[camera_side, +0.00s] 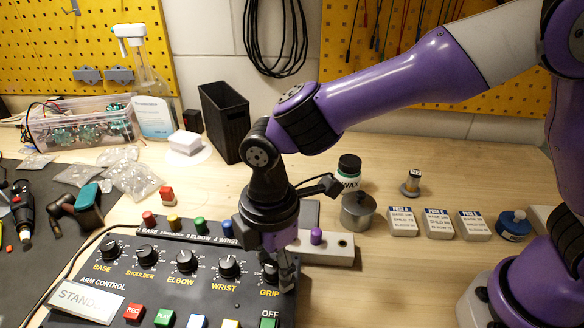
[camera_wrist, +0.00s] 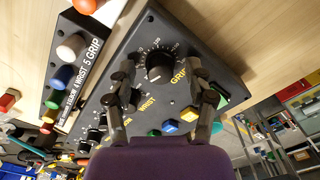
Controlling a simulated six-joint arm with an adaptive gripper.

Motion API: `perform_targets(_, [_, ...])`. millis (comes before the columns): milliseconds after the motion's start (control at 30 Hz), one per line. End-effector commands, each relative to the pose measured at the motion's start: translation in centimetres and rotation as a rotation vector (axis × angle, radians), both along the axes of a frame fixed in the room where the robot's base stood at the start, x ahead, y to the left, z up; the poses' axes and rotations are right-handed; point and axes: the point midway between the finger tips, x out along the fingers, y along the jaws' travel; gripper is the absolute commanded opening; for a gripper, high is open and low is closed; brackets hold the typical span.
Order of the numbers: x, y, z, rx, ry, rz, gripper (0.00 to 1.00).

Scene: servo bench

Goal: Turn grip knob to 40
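The black grip knob (camera_wrist: 160,68) sits on the arm control panel (camera_wrist: 217,62), with a white scale around it and the yellow word GRIP beside it. Its pointer reading is too small to make out. In the side view the grip knob (camera_side: 270,272) is partly hidden by my gripper (camera_side: 284,277). In the wrist view my gripper (camera_wrist: 162,75) is open, with one finger on each side of the knob and visible gaps between. It points down at the panel's right end. I cannot tell how far the fingertips are above the panel.
Base, shoulder, elbow and wrist knobs (camera_side: 228,266) run in a row to the left. Coloured buttons (camera_side: 165,317) line the front. A strip with coloured pegs (camera_side: 200,224) stands behind, near a metal pot (camera_side: 357,212) and a wax jar (camera_side: 348,170).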

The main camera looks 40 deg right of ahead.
Motion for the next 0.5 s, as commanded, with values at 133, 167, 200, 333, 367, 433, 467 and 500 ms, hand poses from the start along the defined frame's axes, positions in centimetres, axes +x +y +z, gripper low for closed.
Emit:
perform_targets(133, [0.0, 0.0, 0.0, 0.0, 0.0, 0.0, 0.61])
perform_targets(167, [0.0, 0.0, 0.0, 0.001, 0.0, 0.0, 0.61])
perform_targets(200, [0.0, 0.0, 0.1, 0.001, -0.001, 0.0, 0.61])
perform_targets(333, [0.1, 0.1, 1.0, 0.003, -0.003, 0.0, 0.61])
perform_targets(367, [0.1, 0.1, 1.5, 0.003, -0.003, 0.0, 0.61])
perform_targets(433, [0.1, 0.1, 2.8, 0.005, -0.005, 0.0, 0.61])
perform_targets(467, [0.1, 0.1, 3.5, 0.005, -0.005, 0.0, 0.61])
perform_targets(500, [0.1, 0.1, 4.5, 0.005, -0.006, 0.0, 0.61])
